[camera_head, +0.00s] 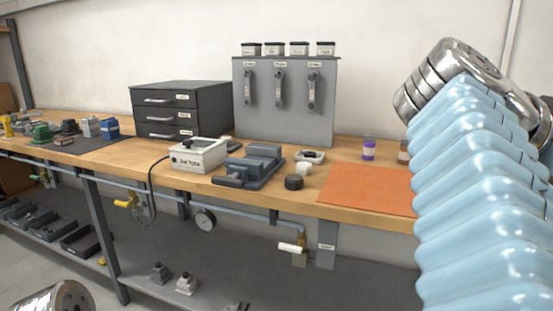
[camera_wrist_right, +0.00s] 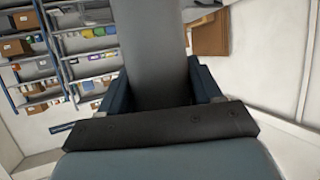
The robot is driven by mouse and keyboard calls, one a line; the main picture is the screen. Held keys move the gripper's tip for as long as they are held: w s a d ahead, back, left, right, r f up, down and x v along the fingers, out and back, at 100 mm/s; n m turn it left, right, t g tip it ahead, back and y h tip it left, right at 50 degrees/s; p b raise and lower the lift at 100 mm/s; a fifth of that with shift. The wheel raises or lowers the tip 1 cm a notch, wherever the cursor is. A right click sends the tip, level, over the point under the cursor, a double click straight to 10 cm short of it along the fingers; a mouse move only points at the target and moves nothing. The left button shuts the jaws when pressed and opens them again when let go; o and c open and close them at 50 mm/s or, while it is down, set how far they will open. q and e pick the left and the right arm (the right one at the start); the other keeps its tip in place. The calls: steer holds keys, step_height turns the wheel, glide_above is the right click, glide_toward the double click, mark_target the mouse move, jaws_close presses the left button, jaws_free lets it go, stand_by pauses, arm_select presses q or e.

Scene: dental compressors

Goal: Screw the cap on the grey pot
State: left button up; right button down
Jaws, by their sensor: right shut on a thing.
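No grey pot can be told for certain. My right arm rises at the right of the head view, and its gripper is out of sight there. In the right wrist view, my right gripper (camera_wrist_right: 160,120) fills the lower middle and is shut on a grey thing (camera_wrist_right: 158,40), seen too close to name.
A white box (camera_head: 198,155) with a cable, small white pieces (camera_head: 304,168) and a purple-labelled jar (camera_head: 369,148) stand on the bench. An orange mat (camera_head: 365,188) lies bare. Behind are a dark drawer unit (camera_head: 180,108) and a grey panel (camera_head: 284,125). Shelves (camera_wrist_right: 85,35) show in the wrist view.

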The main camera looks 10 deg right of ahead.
steer(key=shift+w+a, duration=0.45)
steer(key=w+a+f+n+t+y, duration=0.1)
steer(key=w+a+f+n+t, duration=0.25)
steer(key=w+a+f, duration=0.6)
steer(key=w+a+f+n+t+y, duration=0.1)
steer(key=w+a+f+n+t, duration=0.4)
steer(key=w+f, duration=0.75)
step_height(320, 180, down, 33)
steer(key=a+y, duration=0.1)
steer(key=shift+a+r+t, duration=0.2)
steer(key=shift+a+t, duration=0.15)
steer(key=w+a+r, duration=0.3)
steer(key=a+r, duration=0.3)
steer(key=a, duration=0.4)
steer(key=w+a+r, duration=0.3)
steer(key=a+r, duration=0.3)
steer(key=a, duration=0.4)
steer(key=shift+w+a+r, duration=0.15)
steer(key=shift+r, duration=0.1)
